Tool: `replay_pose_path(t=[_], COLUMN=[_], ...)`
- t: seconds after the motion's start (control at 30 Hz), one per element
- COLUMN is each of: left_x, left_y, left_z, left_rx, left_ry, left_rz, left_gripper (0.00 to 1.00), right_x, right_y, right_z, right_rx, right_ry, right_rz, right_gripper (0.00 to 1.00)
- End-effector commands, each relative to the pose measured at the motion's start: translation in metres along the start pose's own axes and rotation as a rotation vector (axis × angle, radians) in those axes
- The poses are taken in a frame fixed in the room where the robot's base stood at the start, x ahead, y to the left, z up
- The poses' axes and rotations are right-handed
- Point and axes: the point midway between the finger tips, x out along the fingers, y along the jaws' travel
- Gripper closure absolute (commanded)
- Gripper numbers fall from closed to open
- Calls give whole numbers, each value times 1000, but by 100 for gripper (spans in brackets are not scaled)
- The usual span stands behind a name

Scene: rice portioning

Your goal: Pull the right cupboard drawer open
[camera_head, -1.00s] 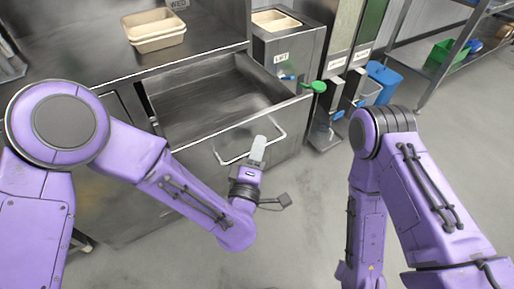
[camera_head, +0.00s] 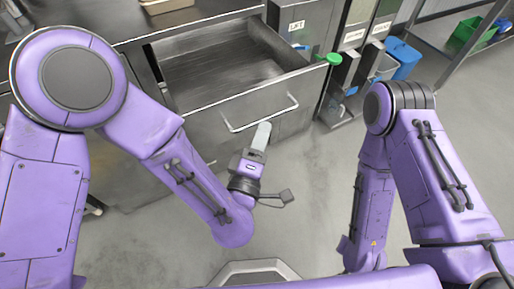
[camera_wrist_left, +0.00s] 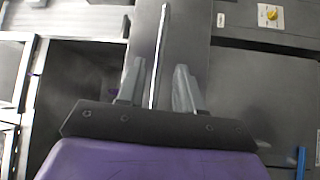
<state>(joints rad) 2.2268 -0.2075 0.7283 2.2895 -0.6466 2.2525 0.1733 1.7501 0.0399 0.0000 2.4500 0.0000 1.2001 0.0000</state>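The right cupboard drawer (camera_head: 280,105) is pulled well out in the head view, and its dark metal inside (camera_head: 215,70) looks empty. Its bar handle (camera_head: 275,113) runs along the front panel. My left gripper (camera_head: 262,130) is just in front of and below the handle, seemingly apart from it. In the left wrist view, the handle bar (camera_wrist_left: 160,50) lines up between the two fingers of the left gripper (camera_wrist_left: 158,85), which stand apart with gaps beside the bar. My right arm (camera_head: 430,170) is at the right; its gripper is not in view.
The metal counter (camera_head: 110,20) carries a beige container (camera_head: 165,5) at the top edge. Dispensers with a green knob (camera_head: 333,59) and a blue bin (camera_head: 402,58) stand right of the drawer. A shelf rack (camera_head: 455,60) is farther right. The floor in front is clear.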

Motion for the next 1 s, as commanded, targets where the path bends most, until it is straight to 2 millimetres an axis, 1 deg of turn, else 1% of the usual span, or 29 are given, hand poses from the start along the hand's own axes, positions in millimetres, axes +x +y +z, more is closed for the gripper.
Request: replay_pose_path(t=[0.03,0.1,0.2,0.3,0.83,0.93,0.97,1.0], left_x=[-12,-26,-40,-47,-48,-48,-49,-48], left_y=[-3,-3,-2,-1,0,-5,-9,-21], left_z=[2,1,1,0,1,12,16,16], left_rx=[2,3,1,1,3,71,118,210], left_ry=[-6,-4,-3,-1,-2,-62,-92,-129], left_rz=[1,1,2,0,0,-21,-39,-80], left_gripper=[64,64,64,64,64,64,64,64], right_x=[6,8,11,12,11,11,11,11], right_y=[0,-1,-1,-1,-1,-1,-1,-1], right_z=[2,4,5,5,5,5,5,5], right_rx=[0,0,0,0,0,0,0,0], right_ry=[0,0,0,0,0,0,0,0], right_rz=[0,0,0,0,0,0,0,0], right_gripper=[57,57,57,57,57,57,57,57])
